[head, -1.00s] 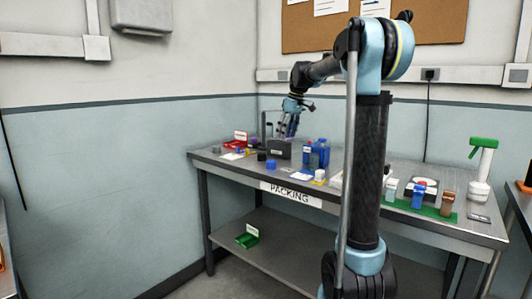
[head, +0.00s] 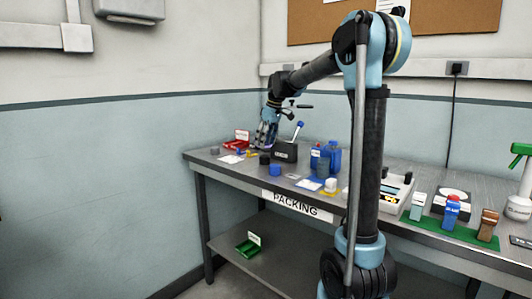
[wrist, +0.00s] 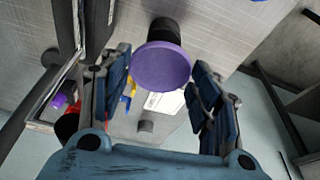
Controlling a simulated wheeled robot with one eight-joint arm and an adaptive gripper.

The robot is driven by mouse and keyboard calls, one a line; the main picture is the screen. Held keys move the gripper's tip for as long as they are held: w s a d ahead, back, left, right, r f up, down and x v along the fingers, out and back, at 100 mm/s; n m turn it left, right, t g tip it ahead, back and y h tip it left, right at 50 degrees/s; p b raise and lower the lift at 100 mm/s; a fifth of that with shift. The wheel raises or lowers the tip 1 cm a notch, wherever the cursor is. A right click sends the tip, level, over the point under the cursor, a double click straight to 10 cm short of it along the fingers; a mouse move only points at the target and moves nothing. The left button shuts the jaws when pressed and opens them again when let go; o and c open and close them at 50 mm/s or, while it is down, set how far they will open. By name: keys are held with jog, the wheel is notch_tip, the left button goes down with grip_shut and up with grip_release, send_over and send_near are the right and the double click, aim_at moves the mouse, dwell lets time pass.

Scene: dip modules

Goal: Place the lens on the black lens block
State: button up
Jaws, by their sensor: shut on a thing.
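The lens is a purple disc (wrist: 162,66) in the wrist view. It lies between the two blue-black fingers of my gripper (wrist: 162,76), which is shut on it. The black lens block (wrist: 167,27), a dark round piece, shows just beyond the disc and is partly hidden by it. I cannot tell whether lens and block touch. In the head view my gripper (head: 264,138) points down over the left end of the table. A small dark piece (head: 265,159) stands just below its fingertips. The lens cannot be made out in the head view.
A dark grey box (head: 285,151) with a blue-handled tool stands close right of my gripper. A red tray (head: 236,144) is to the left. A blue cylinder (head: 275,170) is in front, and blue bottles (head: 332,156) stand farther right on the table (head: 222,166).

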aim_at(267, 145)
jog(key=shift+f, duration=2.2)
jog(key=o, duration=0.9)
jog(key=shift+c, duration=0.2)
jog(key=v, duration=1.2)
jog(key=shift+s+d, duration=0.1)
